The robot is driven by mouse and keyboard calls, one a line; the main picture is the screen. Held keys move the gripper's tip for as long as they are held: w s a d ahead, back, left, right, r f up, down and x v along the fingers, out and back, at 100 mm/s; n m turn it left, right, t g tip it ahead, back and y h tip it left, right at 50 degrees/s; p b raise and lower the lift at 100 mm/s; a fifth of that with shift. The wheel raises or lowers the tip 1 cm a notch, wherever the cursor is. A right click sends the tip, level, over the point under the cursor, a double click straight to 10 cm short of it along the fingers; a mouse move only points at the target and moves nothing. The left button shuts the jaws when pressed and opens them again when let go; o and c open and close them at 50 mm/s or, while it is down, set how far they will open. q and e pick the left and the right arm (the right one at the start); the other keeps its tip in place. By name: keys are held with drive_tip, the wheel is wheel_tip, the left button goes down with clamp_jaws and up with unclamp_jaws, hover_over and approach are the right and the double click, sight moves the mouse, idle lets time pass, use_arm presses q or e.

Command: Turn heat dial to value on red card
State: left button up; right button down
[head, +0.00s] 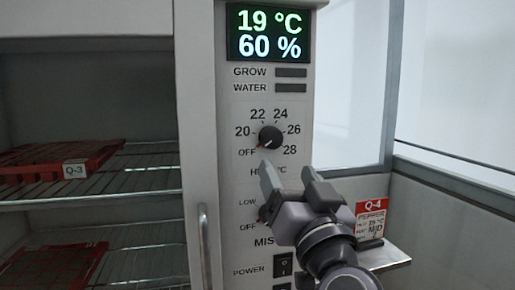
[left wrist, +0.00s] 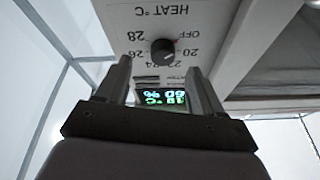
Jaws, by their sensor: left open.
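The black heat dial (head: 270,137) is on the white control panel, ringed by OFF, 20, 22, 24, 26 and 28. Its red mark points down-left, toward OFF. In the left wrist view the dial (left wrist: 163,50) appears upside down, ahead of and between the fingers. My left gripper (head: 288,170) is open and empty, just below the dial and apart from it. It also shows in the left wrist view (left wrist: 158,66). The red-topped card (head: 371,221) marked Q-4 PEPPER stands at lower right; its °C value is too small to read surely, with MID below. My right gripper is out of view.
The display (head: 268,34) reads 19 °C and 60 %. A door handle (head: 205,245) and shelves with red trays (head: 60,160) are at left.

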sight(274, 140)
use_arm(q)
drive_tip(key=shift+y, duration=0.4)
drive_tip(key=w+r, duration=0.1)
drive_tip(key=w+a+r+p, duration=0.1)
drive_tip(key=w, duration=0.1)
drive_tip(key=w+r+p, duration=0.1)
drive_tip(key=shift+w+a+r, duration=0.2)
drive_tip(key=shift+a+r, duration=0.05)
drive_tip(key=shift+a, duration=0.1)
drive_tip(key=shift+x, duration=0.75)
drive_tip(key=shift+f, duration=0.1)
drive_tip(key=c, duration=1)
